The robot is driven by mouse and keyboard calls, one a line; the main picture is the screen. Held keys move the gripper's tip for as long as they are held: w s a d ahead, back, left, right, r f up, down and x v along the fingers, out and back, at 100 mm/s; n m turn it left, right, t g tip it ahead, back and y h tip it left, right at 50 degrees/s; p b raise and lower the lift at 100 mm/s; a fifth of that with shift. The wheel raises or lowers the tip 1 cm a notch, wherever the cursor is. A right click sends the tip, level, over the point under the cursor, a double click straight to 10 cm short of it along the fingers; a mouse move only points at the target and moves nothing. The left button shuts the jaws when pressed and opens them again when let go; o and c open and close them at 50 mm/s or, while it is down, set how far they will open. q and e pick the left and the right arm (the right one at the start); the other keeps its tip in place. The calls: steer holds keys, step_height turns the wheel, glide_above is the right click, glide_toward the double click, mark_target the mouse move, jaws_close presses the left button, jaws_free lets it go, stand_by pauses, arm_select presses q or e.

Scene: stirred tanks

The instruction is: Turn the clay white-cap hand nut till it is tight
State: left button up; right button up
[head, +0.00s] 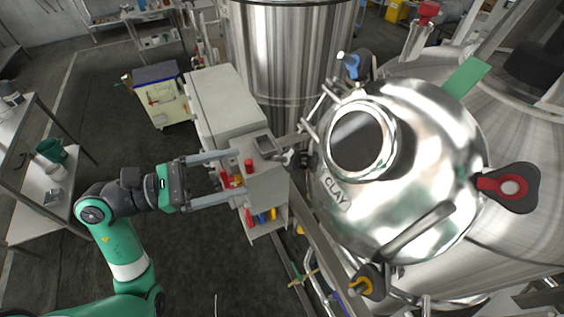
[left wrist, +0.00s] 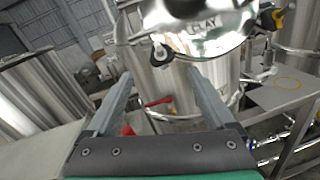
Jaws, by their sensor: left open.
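The clay tank's domed steel lid (head: 430,150) carries a CLAY label at the right of the head view. The white-cap hand nut (head: 290,158) is at the lid's left edge, small and edge-on there. In the left wrist view it shows as a dark knob with a pale cap (left wrist: 162,53), at the lid's lower rim. My left gripper (head: 243,172) is open and empty, to the left of the nut and apart from it, fingers pointing at the lid. In the left wrist view the nut appears beyond the fingertips (left wrist: 159,76), between them. My right gripper is not in view.
Other hand nuts ring the lid: blue-cap (head: 351,66), red-cap (head: 509,187) and yellow-cap (head: 366,284). A grey cabinet (head: 223,105) and a cart with red items (head: 264,185) lie below and beside my left gripper. A tall steel tank (head: 290,50) stands behind.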

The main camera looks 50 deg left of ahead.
mark_target(282, 161)
arm_select(q)
steer(key=p+x, duration=0.1)
steer(key=x, duration=0.9)
steer(key=shift+w+d, duration=0.15)
steer(key=shift+w, duration=0.1)
steer(key=c, duration=1.4)
